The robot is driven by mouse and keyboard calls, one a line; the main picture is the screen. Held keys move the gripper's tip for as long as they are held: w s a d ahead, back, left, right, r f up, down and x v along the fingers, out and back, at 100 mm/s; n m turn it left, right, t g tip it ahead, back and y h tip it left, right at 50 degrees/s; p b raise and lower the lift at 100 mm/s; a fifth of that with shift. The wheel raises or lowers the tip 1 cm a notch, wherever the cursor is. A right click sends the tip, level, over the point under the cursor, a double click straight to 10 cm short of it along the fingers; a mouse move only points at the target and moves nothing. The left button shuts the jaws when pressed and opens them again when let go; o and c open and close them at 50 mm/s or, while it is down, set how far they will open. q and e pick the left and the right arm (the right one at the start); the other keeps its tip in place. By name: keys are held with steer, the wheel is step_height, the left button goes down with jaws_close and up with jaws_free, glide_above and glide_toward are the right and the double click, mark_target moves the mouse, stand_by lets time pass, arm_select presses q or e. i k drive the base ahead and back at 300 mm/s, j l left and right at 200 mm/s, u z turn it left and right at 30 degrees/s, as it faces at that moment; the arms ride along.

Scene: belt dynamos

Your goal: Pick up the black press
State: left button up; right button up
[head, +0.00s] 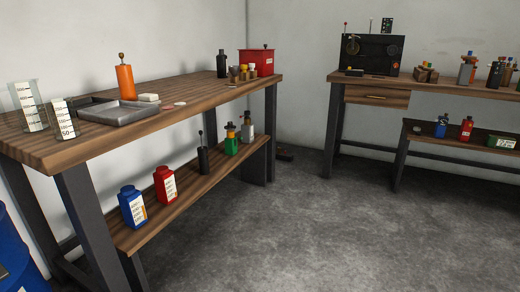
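A slim black cylinder with a thin rod and a knob on top, which looks like the black press (203,160), stands upright on the lower shelf (185,198) of the left workbench. It is between the red bottle (165,185) and a green bottle (231,145). A similar orange cylinder with a rod and knob (125,82) stands on the bench top. Another black upright object (222,65) stands at the bench's far end; I cannot tell exactly what it is. Neither of my grippers is in view.
The left bench top (185,92) holds a grey tray (118,113), two beakers and a red box (257,62). A blue bottle (132,207) is on the lower shelf. A black machine (373,54) stands on the right bench. The floor (300,220) between is clear.

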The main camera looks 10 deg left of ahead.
mark_target(203, 154)
steer(key=i+l+u, duration=0.15)
steer(key=i+u, duration=0.3)
steer(key=i, duration=0.15)
steer(key=i+l+u, duration=0.3)
steer(key=i+u, duration=0.2)
steer(key=i+l+u, duration=0.45)
steer(key=i+l, duration=0.05)
steer(key=l, duration=0.05)
